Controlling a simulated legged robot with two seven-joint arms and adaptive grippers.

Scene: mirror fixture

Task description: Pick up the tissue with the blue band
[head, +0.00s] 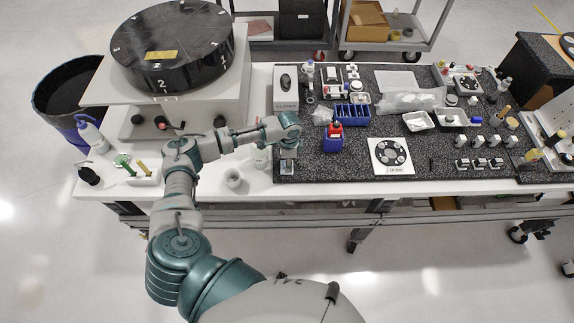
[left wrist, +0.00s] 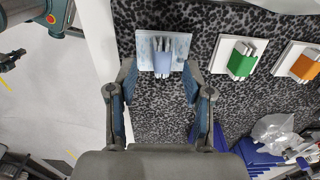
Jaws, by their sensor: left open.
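The tissue with the blue band (left wrist: 163,62) is a small stack of white strips with a pale blue band, on a light square base (left wrist: 143,47). It lies on the speckled mat in the left wrist view. My left gripper (left wrist: 160,75) is open, with one fingertip on either side of the tissue's near end. I cannot tell whether the fingers touch it. In the head view, the left gripper (head: 288,158) points down over the mat's left edge, and the tissue cannot be made out there. My right gripper is not in view.
A green-banded tissue (left wrist: 240,60) and an orange-banded one (left wrist: 303,65) lie to the right in the left wrist view.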

